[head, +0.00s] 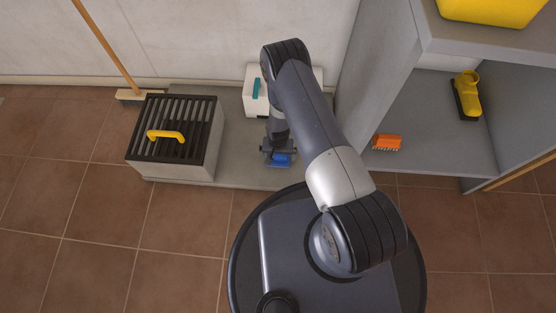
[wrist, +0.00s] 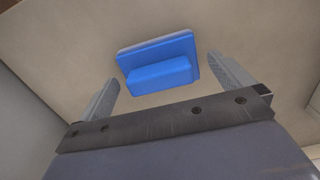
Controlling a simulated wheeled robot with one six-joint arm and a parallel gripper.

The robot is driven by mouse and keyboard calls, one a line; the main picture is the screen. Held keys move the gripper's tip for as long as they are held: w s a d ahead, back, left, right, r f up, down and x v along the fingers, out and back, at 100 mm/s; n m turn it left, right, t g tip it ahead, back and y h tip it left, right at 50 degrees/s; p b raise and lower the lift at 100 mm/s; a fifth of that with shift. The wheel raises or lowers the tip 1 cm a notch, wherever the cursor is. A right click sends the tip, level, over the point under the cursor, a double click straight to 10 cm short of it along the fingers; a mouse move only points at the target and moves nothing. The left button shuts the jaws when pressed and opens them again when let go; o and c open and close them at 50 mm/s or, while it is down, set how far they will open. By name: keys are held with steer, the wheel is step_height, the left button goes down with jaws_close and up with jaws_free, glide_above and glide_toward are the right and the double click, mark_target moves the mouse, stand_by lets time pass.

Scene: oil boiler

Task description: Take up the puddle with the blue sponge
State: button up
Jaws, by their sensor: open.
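The blue sponge (wrist: 158,62) lies on the grey slab, with a raised blue grip block on its top and a paler layer along its far edge. In the head view the sponge (head: 281,160) shows just at my gripper (head: 279,152). In the wrist view my gripper (wrist: 168,85) is open, one finger to each side of the sponge, with gaps between the fingers and the block. The sponge sits slightly turned relative to the jaws. I cannot make out a puddle in either view.
A box with a black slatted lid and yellow handle (head: 175,137) stands left on the slab (head: 233,150). A white box (head: 257,92) stands behind my gripper. At right, a grey shelf (head: 440,140) holds an orange brush (head: 387,142) and a yellow-black tool (head: 467,95). A broom (head: 140,96) leans at the back left.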

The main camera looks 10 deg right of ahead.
step_height(320, 180, down, 2)
steer(key=shift+f, duration=0.15)
steer(key=shift+c, duration=0.4)
steer(key=c, duration=0.8)
step_height(320, 180, up, 10)
steer(key=p, duration=0.3)
steer(key=shift+p, duration=0.35)
